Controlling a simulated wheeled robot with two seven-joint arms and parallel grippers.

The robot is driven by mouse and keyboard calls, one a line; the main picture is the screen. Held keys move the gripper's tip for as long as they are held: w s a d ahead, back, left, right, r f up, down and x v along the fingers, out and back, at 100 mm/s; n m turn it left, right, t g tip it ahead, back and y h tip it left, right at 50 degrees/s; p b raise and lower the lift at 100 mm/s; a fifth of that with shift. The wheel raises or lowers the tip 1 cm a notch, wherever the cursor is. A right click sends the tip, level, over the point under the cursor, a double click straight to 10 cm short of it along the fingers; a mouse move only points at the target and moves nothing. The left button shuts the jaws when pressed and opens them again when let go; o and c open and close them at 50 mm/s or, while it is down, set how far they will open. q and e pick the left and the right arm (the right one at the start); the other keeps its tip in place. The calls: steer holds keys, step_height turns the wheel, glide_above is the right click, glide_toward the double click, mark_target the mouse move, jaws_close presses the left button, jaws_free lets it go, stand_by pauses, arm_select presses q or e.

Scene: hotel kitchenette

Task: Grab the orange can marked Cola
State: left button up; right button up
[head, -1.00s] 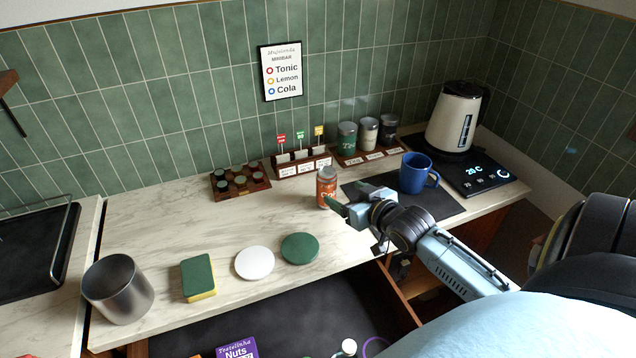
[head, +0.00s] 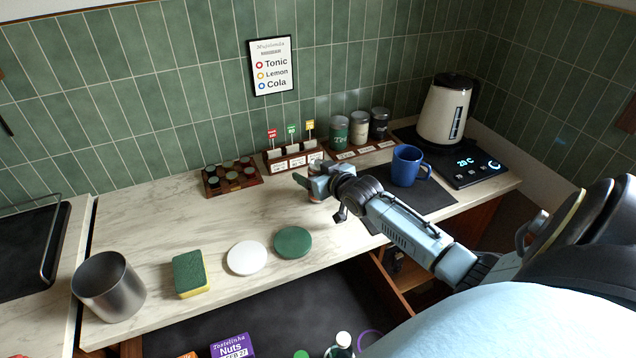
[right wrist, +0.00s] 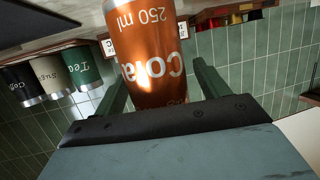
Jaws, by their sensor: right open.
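The orange can marked Cola (right wrist: 150,55) fills the middle of the right wrist view, with "Cola" and "250 ml" upside down in that picture. My right gripper (right wrist: 160,82) is open, with one green finger on each side of the can. I cannot tell whether either finger touches it. In the head view my right gripper (head: 312,181) is at the can's place on the counter and hides most of it. My left gripper is not in view.
A blue mug (head: 406,166) stands on the dark mat to the right of my right gripper. Behind are a card rack (head: 292,160), several canisters and a kettle (head: 444,110). A green disc (head: 292,242), white disc (head: 247,257), sponge (head: 190,273) and metal cup (head: 108,286) stand left.

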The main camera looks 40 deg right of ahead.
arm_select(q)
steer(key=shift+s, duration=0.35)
arm_select(e)
steer(key=shift+c, duration=0.3)
steer(key=c, duration=1.2)
steer(key=shift+o, duration=0.2)
steer(key=shift+r, duration=0.15)
